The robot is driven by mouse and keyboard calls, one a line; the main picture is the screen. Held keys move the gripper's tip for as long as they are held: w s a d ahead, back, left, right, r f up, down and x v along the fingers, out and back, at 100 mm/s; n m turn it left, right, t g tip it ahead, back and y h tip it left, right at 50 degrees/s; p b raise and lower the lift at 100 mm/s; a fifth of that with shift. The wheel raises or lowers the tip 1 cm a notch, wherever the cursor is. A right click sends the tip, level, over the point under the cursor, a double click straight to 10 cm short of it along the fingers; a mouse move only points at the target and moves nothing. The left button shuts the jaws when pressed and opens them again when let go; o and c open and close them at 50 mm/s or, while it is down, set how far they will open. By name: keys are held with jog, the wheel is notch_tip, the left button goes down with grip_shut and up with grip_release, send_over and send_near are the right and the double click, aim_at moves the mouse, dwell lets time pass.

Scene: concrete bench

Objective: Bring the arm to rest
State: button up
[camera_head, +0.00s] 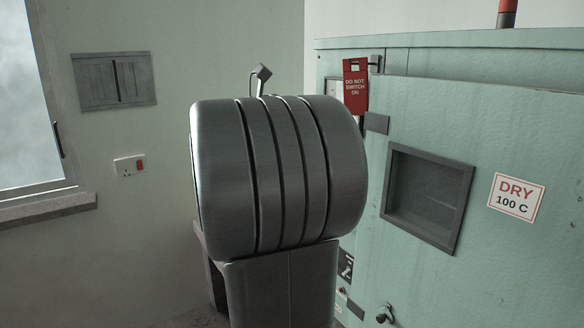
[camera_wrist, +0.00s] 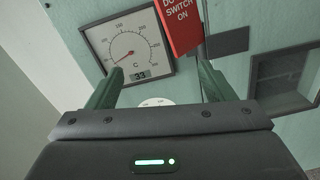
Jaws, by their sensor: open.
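My gripper (camera_wrist: 161,72) shows in the wrist view, with its two green-grey fingers spread apart and nothing visible between them. It faces the pale green cabinet (camera_head: 440,90), tilted in that view. Beyond the fingers is a square temperature gauge (camera_wrist: 128,45) with a red needle and a small display reading 33. A red "DO NOT SWITCH ON" tag (camera_wrist: 182,25) hangs right of the gauge; it also shows in the head view (camera_head: 356,88). In the head view my own grey arm fills the middle and hides my gripper.
The cabinet front has a dark-framed window (camera_head: 428,195), a "DRY 100 C" sign (camera_head: 516,197) and a low knob (camera_head: 385,314). A round white thing (camera_wrist: 165,102) is partly hidden behind my gripper. A wall socket (camera_head: 128,167) and a window sill (camera_head: 45,208) are at left.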

jog(key=shift+w+a+f, duration=0.2)
jog(key=shift+f, duration=0.5)
